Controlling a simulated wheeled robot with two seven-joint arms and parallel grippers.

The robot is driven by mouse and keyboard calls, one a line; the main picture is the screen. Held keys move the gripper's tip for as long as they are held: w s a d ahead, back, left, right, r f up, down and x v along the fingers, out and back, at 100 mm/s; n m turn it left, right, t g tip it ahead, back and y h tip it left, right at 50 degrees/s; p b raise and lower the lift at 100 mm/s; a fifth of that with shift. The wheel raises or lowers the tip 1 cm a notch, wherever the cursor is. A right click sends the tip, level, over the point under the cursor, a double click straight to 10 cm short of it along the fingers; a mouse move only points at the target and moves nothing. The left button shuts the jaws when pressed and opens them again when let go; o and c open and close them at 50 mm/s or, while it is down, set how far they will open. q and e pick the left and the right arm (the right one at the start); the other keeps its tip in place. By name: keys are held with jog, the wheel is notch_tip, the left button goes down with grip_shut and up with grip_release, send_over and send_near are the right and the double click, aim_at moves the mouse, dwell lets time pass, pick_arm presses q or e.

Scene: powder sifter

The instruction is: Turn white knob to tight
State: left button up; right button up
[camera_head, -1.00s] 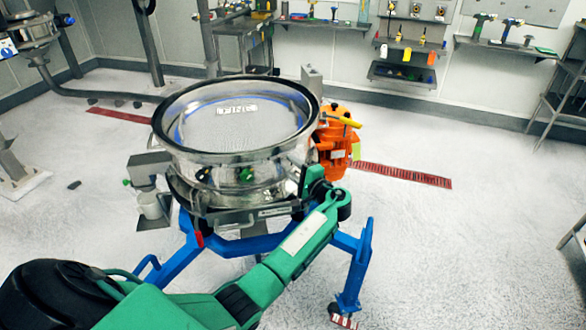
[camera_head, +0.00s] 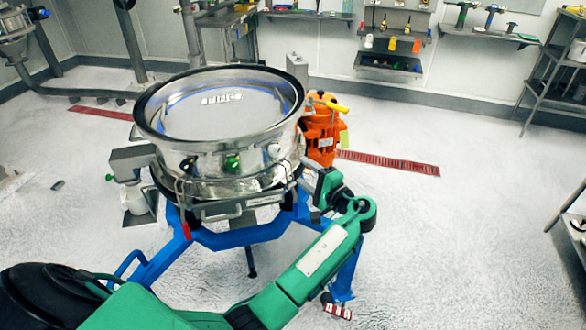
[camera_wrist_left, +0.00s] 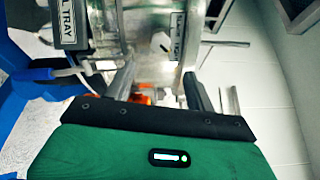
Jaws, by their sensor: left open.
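The powder sifter (camera_head: 225,160) is a round shiny metal drum with a wide rim, on a blue stand. In the left wrist view, a small white round knob (camera_wrist_left: 163,42) with a dark mark sits on the sifter's metal side, beside a small label (camera_wrist_left: 180,32) too small to read surely. My left gripper (camera_wrist_left: 159,76) is open there, its two dark fingers either side of the space below the knob, seemingly not closed on it. In the head view the left gripper (camera_head: 310,183) is at the sifter's lower right side, fingertips hard to make out. The knob is hidden there.
An orange motor (camera_head: 321,135) with a yellow part on top stands right behind my left gripper. The blue stand (camera_head: 240,238) spreads legs below. A white container (camera_head: 135,200) hangs at the sifter's left.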

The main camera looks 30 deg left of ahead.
pick_arm(q)
jog(key=shift+v, duration=1.25)
